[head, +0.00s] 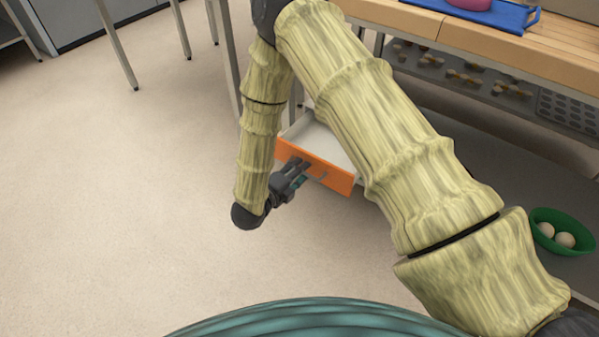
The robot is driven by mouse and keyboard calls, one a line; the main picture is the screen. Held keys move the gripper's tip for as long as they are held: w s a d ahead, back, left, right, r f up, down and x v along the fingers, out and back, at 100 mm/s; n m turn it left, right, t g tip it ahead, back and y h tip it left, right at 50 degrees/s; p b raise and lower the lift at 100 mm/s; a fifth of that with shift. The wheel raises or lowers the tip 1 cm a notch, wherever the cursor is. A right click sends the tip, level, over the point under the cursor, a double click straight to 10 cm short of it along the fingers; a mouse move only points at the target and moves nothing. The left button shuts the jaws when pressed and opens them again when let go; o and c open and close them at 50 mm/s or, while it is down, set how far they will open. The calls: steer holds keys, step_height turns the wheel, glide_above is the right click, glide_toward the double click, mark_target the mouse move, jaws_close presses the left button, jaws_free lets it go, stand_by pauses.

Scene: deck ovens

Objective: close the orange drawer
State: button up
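The orange drawer (335,178) stands pulled out below the wooden worktop, in the middle of the head view. Its front panel is orange, its inside is pale and the part I can see looks empty. A grey bar handle (318,176) is on the front. My gripper (301,171) is at the left half of the drawer front, close to the handle. I cannot tell whether it touches the front or whether its fingers are open. My arm hides the drawer's right and rear parts.
The wooden worktop (480,38) runs along the upper right, with a blue tray (490,14) on it. Baking trays (468,75) sit on a shelf below. A green bowl (563,244) with pale round pieces is at the right. The floor (130,190) at left is clear.

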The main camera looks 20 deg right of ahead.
steer(key=shift+w+d, duration=0.2)
steer(key=shift+d, duration=0.1)
steer(key=shift+c, duration=0.2)
jaws_close()
steer(key=p, duration=0.2)
glide_toward(329, 147)
steer(key=w+d, duration=0.2)
steer(key=w+d+r, duration=0.1)
steer(key=d, duration=0.2)
steer(key=w+d+r, duration=0.1)
steer(key=w+d, duration=0.1)
steer(key=shift+w+d+r, duration=0.15)
steer(key=shift+w+r, duration=0.05)
steer(key=shift+w, duration=0.1)
steer(key=shift+w+d, duration=0.1)
steer(key=shift+d, duration=0.05)
steer(key=shift+r, duration=0.1)
steer(key=shift+c, duration=0.5)
jaws_free()
steer(key=shift+w, duration=0.1)
steer(key=shift+o, duration=0.7)
